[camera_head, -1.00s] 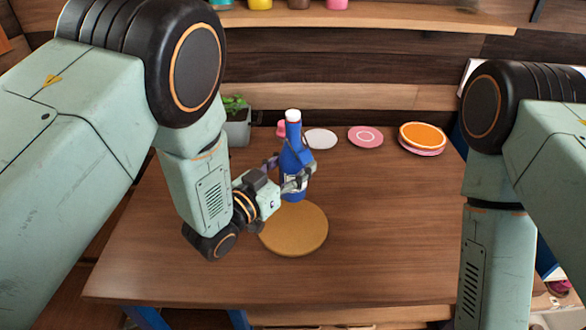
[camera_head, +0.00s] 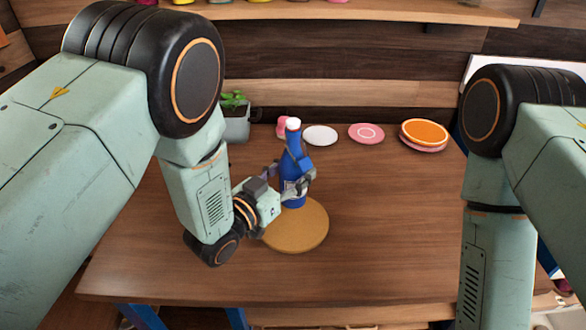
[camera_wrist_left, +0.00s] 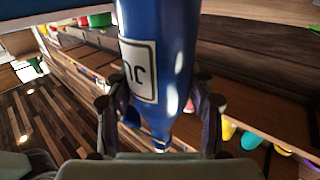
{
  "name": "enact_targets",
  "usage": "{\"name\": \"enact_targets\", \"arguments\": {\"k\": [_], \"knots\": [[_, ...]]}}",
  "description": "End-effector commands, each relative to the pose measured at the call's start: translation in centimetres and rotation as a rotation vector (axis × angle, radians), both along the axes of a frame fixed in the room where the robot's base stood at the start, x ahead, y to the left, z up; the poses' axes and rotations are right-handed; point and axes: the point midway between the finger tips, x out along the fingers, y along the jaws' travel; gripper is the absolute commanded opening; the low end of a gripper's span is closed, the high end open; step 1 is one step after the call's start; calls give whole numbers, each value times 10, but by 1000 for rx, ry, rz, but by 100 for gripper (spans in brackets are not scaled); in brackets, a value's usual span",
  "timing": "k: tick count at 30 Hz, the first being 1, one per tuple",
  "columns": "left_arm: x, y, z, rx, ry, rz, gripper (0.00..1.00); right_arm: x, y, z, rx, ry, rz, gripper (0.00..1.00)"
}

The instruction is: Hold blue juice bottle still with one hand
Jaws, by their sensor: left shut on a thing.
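The blue juice bottle (camera_head: 293,163) has a white cap and a pale label, and is upright, close to vertical, in the head view. Its base is at the back part of the round tan board (camera_head: 298,232); I cannot tell whether it touches it. My left gripper (camera_head: 294,184) is shut on the bottle's body, with a finger on each side. In the left wrist view the bottle (camera_wrist_left: 165,45) fills the space between the fingers of the left gripper (camera_wrist_left: 160,115), its label facing the camera. My right gripper is out of view; only the right arm shows.
The wooden table (camera_head: 390,230) is clear to the right of the board. A potted plant (camera_head: 236,120), a white plate (camera_head: 320,135), a pink plate (camera_head: 366,133) and an orange plate (camera_head: 424,133) stand along the back. A pink item (camera_head: 282,126) is partly hidden behind the bottle.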

Motion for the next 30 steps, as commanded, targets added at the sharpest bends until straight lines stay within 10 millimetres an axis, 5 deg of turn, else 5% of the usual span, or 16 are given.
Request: {"name": "enact_targets", "arguments": {"k": [30], "knots": [[1,0,-52,0,-4,0,9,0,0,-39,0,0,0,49]]}}
